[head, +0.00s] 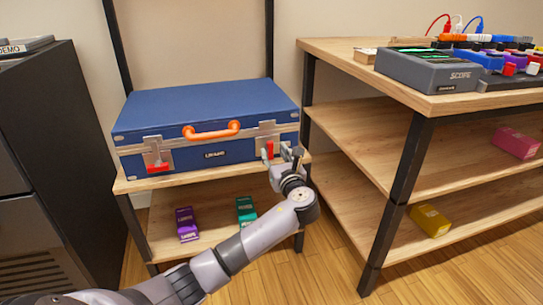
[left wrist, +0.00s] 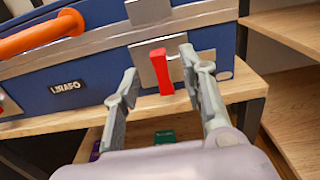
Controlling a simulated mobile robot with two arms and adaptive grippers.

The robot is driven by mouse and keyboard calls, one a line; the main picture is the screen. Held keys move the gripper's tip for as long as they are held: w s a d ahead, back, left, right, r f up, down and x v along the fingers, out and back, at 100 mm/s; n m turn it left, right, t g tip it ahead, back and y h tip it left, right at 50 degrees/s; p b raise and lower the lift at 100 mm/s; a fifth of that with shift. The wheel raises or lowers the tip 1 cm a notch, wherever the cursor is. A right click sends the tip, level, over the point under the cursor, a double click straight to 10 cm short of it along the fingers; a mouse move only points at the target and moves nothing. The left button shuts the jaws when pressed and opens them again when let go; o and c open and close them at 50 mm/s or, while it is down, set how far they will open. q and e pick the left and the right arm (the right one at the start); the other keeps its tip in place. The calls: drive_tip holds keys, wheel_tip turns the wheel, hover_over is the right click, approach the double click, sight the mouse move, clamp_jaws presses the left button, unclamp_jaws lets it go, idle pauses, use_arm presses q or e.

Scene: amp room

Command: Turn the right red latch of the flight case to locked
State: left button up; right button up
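The blue flight case (head: 205,115) lies closed on a wooden shelf, with an orange handle (head: 212,130) on its front. Its right red latch (head: 270,149) stands upright on a metal plate; it also shows in the left wrist view (left wrist: 162,72), tilted slightly. The left red latch (head: 158,168) lies horizontal. My left gripper (head: 281,153) is at the case's front right. In the left wrist view its open fingers (left wrist: 158,64) appear on either side of the right latch. I cannot tell whether they touch it. My right gripper is not in view.
A purple box (head: 186,224) and a teal box (head: 246,211) stand on the lower shelf. A wooden bench (head: 335,50) with a grey scope unit (head: 430,70) stands at right. A black cabinet (head: 50,150) stands at left.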

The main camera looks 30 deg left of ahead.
sight(271, 148)
use_arm(q)
drive_tip(key=shift+b+x, duration=0.55)
drive_tip(key=shift+x, duration=1.2)
drive_tip(key=shift+c, duration=0.5)
clamp_jaws()
